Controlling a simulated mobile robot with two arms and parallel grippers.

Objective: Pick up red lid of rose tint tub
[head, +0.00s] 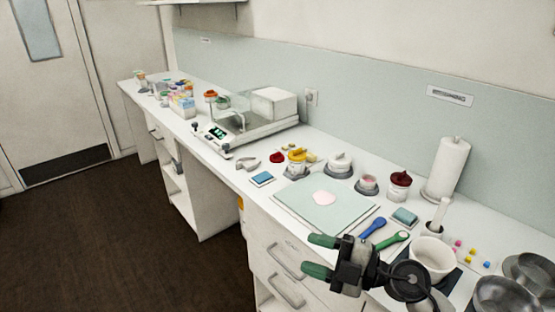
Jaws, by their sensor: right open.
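A small dark red lid (277,157) lies by itself on the white counter, between the balance and a tub with yellow on top. A small open tub with pinkish contents (367,185) stands further right on a grey base; I cannot read a label on it. A jar with a dark red top (399,184) stands beside it. My right gripper (318,256), with green fingertips, is open and empty in front of the counter's front edge, well apart from the loose lid. My left gripper is not in view.
A pale green mat (300,203) with a pink blob lies on the counter. Blue and green spoons (371,228), a white mortar (434,257) and metal bowls (505,296) are near my right arm. The balance (255,125) stands left. Drawers (278,255) are below.

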